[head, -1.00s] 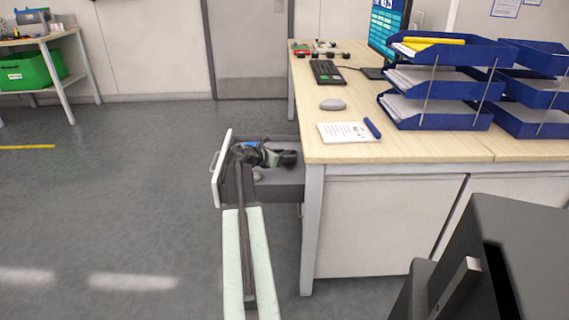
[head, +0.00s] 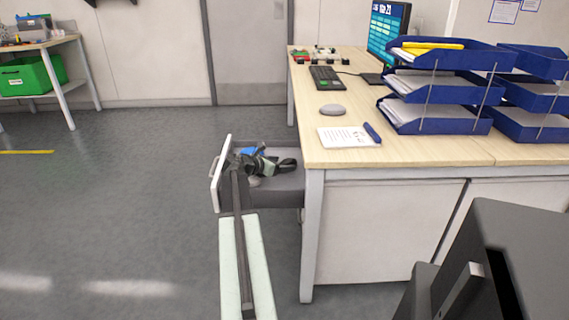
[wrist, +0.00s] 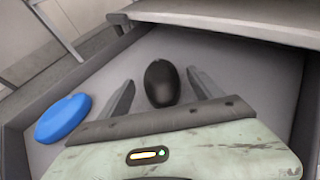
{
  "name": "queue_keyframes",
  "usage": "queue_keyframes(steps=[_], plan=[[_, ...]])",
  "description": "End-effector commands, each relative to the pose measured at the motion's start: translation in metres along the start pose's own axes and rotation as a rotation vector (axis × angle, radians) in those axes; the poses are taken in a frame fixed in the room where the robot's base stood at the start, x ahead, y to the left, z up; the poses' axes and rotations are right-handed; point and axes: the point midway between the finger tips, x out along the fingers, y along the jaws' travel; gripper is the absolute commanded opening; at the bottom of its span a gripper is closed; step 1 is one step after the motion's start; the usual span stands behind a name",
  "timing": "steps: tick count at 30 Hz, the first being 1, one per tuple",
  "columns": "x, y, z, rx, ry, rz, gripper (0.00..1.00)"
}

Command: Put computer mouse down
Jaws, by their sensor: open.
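A black computer mouse (wrist: 161,83) lies on the floor of an open drawer (wrist: 225,57) in the wrist view. My gripper (wrist: 160,76) is open, with one finger on each side of the mouse and a visible gap to both. In the head view my gripper (head: 270,165) is inside the pulled-out drawer (head: 282,190) at the left side of the desk. The black mouse cannot be made out clearly there.
A blue rounded object (wrist: 62,118) lies in the drawer, left of my gripper. On the desk (head: 400,155) are a grey mouse (head: 332,110), a paper pad (head: 343,137), a keyboard (head: 327,78) and blue letter trays (head: 435,120). The floor (head: 110,210) at left is clear.

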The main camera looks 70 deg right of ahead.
Motion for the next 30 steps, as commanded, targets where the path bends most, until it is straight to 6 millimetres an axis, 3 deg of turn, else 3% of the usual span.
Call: queue_keyframes(steps=[1, 6, 12, 25, 30], plan=[[-0.016, -0.002, 0.004, 0.0, 0.0, 0.003, 0.75], [-0.061, -0.002, 0.005, -0.001, 0.0, 0.003, 0.75], [-0.095, -0.001, 0.003, -0.001, -0.001, 0.002, 0.75], [-0.104, 0.0, 0.002, 0.0, 0.0, 0.0, 0.75], [-0.12, 0.0, 0.041, 0.0, -0.001, 0.0, 0.75]])
